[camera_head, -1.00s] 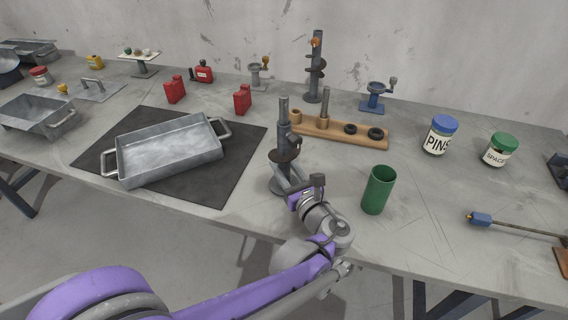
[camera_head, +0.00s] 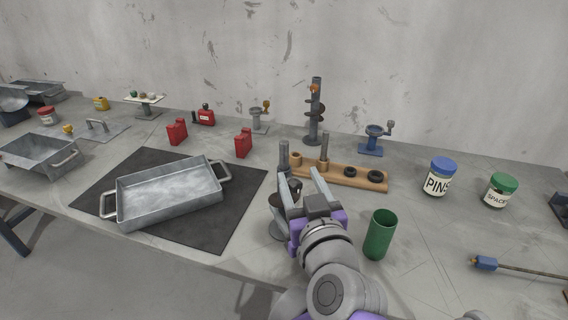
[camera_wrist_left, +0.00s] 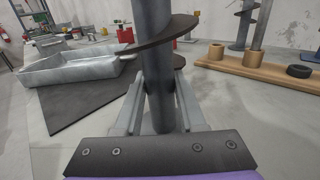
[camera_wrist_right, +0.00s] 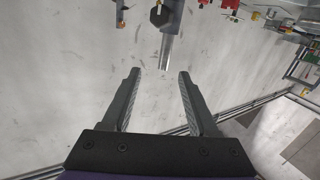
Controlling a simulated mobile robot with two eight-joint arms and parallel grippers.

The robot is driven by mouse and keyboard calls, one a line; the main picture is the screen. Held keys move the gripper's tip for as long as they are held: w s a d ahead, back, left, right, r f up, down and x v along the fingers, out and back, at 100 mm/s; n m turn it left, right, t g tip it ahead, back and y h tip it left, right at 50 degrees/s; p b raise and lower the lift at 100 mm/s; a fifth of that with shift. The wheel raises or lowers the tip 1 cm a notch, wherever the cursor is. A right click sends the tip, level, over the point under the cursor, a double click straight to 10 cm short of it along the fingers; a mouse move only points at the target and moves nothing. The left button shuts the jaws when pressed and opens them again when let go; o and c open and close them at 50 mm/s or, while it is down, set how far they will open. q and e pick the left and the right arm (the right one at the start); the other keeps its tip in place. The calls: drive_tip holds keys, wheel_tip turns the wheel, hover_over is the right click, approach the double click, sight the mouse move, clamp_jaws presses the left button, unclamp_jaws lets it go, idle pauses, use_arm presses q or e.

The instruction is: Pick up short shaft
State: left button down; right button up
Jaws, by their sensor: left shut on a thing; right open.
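An upright grey shaft with a dark spiral flight (camera_wrist_left: 158,60) fills the middle of the left wrist view. Its top (camera_head: 283,157) shows in the head view. A plain grey shaft (camera_head: 325,147) stands in the wooden rack (camera_head: 345,174). I cannot tell which one is the short shaft.
A metal tray (camera_head: 122,215) lies on a black mat (camera_head: 245,185) at the left. The rack also holds dark rings. Jars (camera_head: 437,178) stand at the right. The front right tabletop is mostly clear.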

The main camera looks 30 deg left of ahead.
sight(284, 164)
drive_tip(key=w+a+m, duration=0.1)
drive_tip(key=w+a, duration=0.8)
drive_tip(key=shift+w+a+r+t, duration=0.25)
drive_tip(key=shift+r+t, duration=0.05)
drive_tip(key=shift+t, duration=0.1)
drive_tip(key=shift+c, duration=0.3)
clamp_jaws()
idle(1.0)
